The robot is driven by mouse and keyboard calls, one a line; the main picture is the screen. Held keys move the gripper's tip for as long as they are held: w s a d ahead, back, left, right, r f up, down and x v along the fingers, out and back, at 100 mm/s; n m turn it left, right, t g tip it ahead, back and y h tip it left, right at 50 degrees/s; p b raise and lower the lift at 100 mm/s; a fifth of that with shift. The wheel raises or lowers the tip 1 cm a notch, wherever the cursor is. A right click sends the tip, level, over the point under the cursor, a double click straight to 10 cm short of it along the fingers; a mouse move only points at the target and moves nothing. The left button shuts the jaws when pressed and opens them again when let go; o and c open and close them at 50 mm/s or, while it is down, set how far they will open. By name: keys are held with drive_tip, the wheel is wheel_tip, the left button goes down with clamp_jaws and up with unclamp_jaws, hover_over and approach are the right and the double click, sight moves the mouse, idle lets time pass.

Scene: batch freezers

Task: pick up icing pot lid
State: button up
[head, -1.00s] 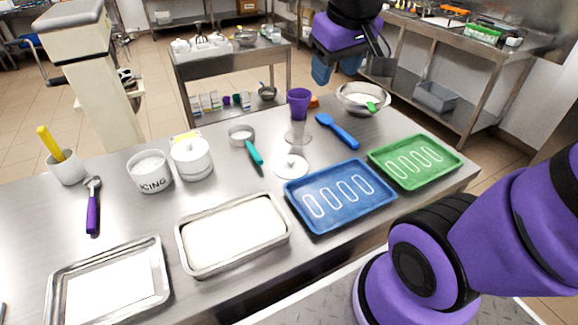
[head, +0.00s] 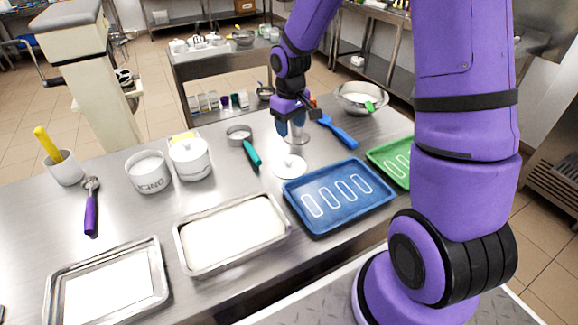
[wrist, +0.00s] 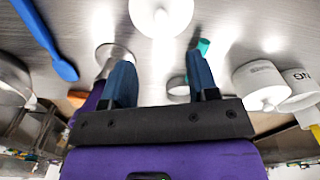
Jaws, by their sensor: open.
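The icing pot lid (head: 290,168), a flat white disc with a small knob, lies on the steel table left of the blue tray. It also shows at the top edge of the wrist view (wrist: 161,14). The white icing pot (head: 149,173), marked ICING, stands uncovered to the left. My gripper (head: 289,125) is above the table, behind the lid in the head view and apart from it. Its two blue fingers are spread with nothing between them in the wrist view (wrist: 161,78). The purple cup is mostly hidden behind my gripper in the head view.
A lidded white pot (head: 190,158) stands beside the icing pot. A blue tray (head: 340,226), green tray (head: 384,164), blue spatula (head: 338,132) and steel bowl (head: 349,103) lie to the right.

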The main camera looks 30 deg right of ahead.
sight(289, 160)
drive_tip(key=shift+w+f, duration=0.15)
drive_tip(key=shift+f, duration=2)
drive_tip(key=shift+w+f, duration=0.15)
drive_tip(key=shift+f, duration=2.05)
drive_tip(key=shift+w+f, duration=0.15)
drive_tip(key=shift+f, duration=2)
drive_tip(key=c, duration=1)
drive_tip(key=shift+r, duration=0.15)
